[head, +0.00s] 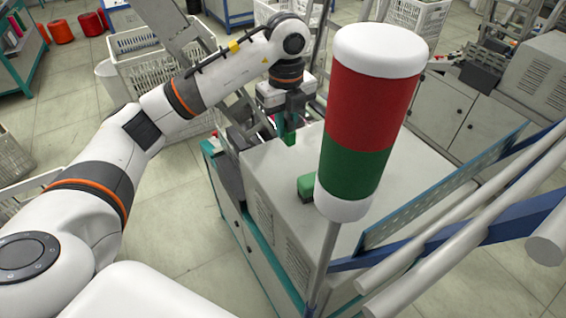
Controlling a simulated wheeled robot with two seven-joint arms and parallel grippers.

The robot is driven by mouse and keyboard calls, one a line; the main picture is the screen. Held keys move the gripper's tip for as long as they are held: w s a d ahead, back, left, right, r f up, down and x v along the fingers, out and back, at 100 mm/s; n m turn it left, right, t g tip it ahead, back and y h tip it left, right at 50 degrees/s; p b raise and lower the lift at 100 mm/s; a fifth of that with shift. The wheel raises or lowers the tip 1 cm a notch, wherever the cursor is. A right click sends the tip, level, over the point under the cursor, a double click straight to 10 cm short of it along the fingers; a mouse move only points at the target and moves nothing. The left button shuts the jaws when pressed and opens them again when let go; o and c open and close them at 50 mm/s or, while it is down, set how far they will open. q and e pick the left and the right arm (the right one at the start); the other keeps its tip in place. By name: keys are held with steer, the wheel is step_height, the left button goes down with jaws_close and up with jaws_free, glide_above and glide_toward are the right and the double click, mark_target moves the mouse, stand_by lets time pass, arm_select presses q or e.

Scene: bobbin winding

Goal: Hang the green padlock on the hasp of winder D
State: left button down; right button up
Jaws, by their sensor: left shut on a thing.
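My left gripper (289,118) points down above the far left edge of a grey machine cabinet (262,172). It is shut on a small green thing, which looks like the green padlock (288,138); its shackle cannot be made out. Whether the padlock touches the cabinet cannot be told. I cannot make out a hasp or a letter marking winder D. My right gripper is not in view.
A signal tower (368,110) with red and green bands stands close in front and hides part of the cabinet top. A green block (306,187) lies on that top. Grey rails (455,215) and a blue-edged panel (440,190) fill the right. White crates (165,75) stand behind my left arm.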

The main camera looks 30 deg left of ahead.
arm_select(q)
step_height(320, 180, down, 8)
steer(key=shift+p, duration=0.95)
steer(key=shift+f, duration=0.35)
steer(key=shift+f, duration=0.1)
steer(key=shift+f, duration=0.15)
steer(key=c, duration=1.3)
jaws_free()
